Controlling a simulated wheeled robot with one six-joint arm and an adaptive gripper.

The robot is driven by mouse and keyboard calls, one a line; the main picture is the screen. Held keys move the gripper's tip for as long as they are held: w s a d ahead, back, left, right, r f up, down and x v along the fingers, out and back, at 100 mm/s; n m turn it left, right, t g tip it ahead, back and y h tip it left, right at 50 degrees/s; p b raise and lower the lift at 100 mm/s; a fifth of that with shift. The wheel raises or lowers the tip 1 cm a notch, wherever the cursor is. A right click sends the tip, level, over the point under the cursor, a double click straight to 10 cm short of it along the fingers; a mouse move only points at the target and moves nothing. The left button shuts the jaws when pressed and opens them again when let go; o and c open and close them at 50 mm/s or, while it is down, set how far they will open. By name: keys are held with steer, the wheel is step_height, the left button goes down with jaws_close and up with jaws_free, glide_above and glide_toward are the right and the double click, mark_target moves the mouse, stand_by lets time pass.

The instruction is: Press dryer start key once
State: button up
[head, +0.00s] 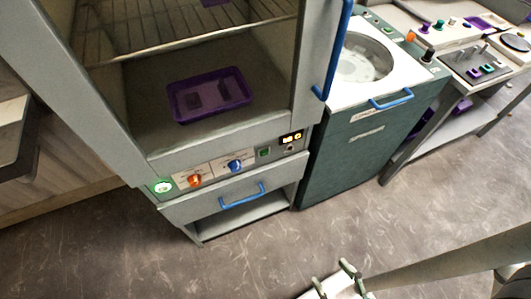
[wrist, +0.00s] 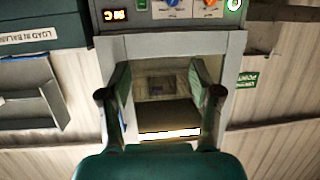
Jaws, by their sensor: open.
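The dryer (head: 215,145) is a grey cabinet with its lit front open to view. Its control strip holds a green-lit round button (head: 162,186), an orange knob (head: 194,180), a blue knob (head: 235,165), a small green key (head: 264,152) and a lit display (head: 291,138). I cannot read which is the start key. The wrist view shows the strip upside down at the top, with the display (wrist: 115,15) and round button (wrist: 234,5). My gripper (head: 333,275) is open and empty, in front of the dryer and apart from it; its spread fingers also show in the wrist view (wrist: 160,95).
A purple tray (head: 210,95) lies inside the dryer. Below the strip is a drawer with a blue handle (head: 242,196). A green machine with a round lid (head: 360,60) stands right of it, then a bench (head: 470,60). The floor in front is clear.

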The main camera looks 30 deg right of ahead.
jaws_close()
stand_by(1.2)
